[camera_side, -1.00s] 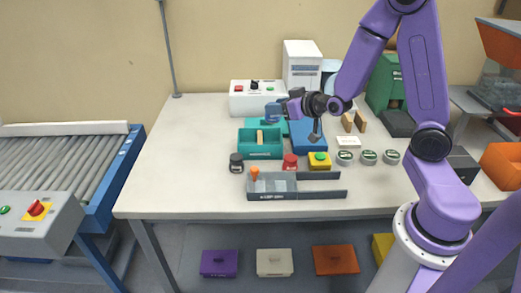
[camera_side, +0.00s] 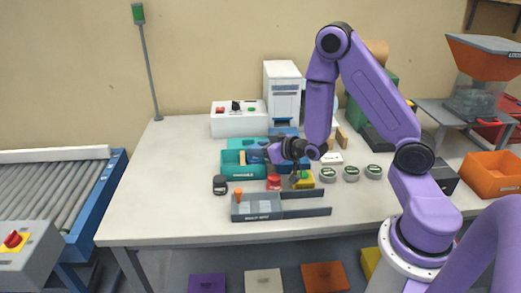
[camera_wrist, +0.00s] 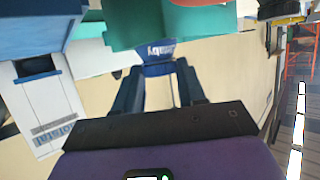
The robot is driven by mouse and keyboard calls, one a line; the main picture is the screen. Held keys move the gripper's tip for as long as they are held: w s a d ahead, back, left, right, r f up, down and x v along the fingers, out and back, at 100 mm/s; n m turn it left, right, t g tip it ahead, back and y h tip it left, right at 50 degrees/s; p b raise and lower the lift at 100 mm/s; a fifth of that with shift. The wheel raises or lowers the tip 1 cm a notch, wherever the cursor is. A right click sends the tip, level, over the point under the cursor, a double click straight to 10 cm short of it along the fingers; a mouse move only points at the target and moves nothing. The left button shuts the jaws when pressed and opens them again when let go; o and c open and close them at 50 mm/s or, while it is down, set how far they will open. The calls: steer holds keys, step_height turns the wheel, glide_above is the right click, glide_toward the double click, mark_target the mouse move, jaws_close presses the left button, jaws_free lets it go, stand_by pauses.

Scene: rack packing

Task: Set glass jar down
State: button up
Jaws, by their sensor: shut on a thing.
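My gripper (camera_wrist: 158,68) is shut on a small blue piece with white lettering (camera_wrist: 156,52), which I take to be the glass jar. No clear glass shows, and the lettering is only partly readable. In the side view my gripper (camera_side: 261,154) points left, low over the right part of the teal bin (camera_side: 232,172). The held thing blends with the blue fingers there. I cannot tell whether it touches the bin.
A grey tray (camera_side: 257,209), a black-lidded jar (camera_side: 220,185) and a red-lidded jar (camera_side: 273,182) stand in front. A yellow block (camera_side: 303,181) and round tins (camera_side: 351,174) stand to the right. The table's left side is clear.

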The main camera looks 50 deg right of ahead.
steer(key=shift+f, duration=0.75)
steer(key=o, duration=1.1)
steer(key=shift+r, duration=0.6)
steer(key=shift+s+r, duration=0.45)
steer(key=shift+r, duration=0.9)
steer(key=shift+s+r, duration=0.5)
steer(key=shift+r, duration=0.85)
steer(key=shift+s+r, duration=0.45)
steer(key=shift+r, duration=0.9)
